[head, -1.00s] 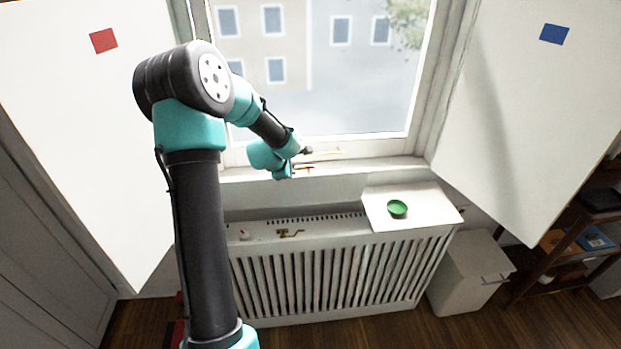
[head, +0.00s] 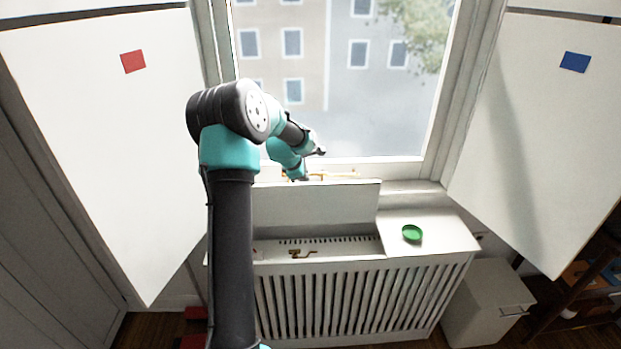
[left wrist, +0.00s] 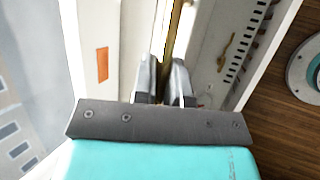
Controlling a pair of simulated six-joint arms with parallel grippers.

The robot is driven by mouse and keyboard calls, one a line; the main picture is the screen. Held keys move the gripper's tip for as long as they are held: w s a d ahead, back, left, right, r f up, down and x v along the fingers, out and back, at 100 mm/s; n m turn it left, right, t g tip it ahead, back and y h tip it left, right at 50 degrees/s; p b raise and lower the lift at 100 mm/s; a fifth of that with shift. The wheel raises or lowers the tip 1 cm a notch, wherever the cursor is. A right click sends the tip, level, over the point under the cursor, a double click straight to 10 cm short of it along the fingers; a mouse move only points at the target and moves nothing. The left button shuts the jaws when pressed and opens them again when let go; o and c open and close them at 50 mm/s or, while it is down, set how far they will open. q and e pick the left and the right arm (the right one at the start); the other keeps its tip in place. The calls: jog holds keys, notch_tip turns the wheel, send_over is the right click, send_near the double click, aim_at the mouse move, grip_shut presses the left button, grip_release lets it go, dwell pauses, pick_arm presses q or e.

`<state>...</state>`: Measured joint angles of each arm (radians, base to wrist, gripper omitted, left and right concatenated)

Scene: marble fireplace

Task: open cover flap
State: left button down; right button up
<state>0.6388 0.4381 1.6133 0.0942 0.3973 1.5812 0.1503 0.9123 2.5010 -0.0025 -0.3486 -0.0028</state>
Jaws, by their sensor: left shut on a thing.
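The cover flap (head: 325,208) is a white panel standing roughly upright at the back of the radiator cover, below the window. The cover's top behind the front grille is uncovered, showing a row of slots and a small brass fitting (head: 303,254). My left gripper (head: 302,177) is at the flap's top edge; the arm partly hides it. In the left wrist view, my left gripper (left wrist: 167,75) has its fingers closed around a brass bar (left wrist: 173,35), apparently the flap's handle. My right gripper is not in view.
The white radiator cover (head: 345,300) has a slatted front. A green dish (head: 412,233) sits on its right-hand top. A white bin (head: 488,303) stands to the right. Large white shutters, with a red square (head: 133,62) and a blue square (head: 575,62), stand either side.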

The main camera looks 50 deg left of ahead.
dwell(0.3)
pick_arm(q)
jog(key=c, duration=1.2)
grip_release()
jog(key=shift+r, duration=0.1)
jog(key=v, duration=1.7)
jog(key=shift+r, duration=0.15)
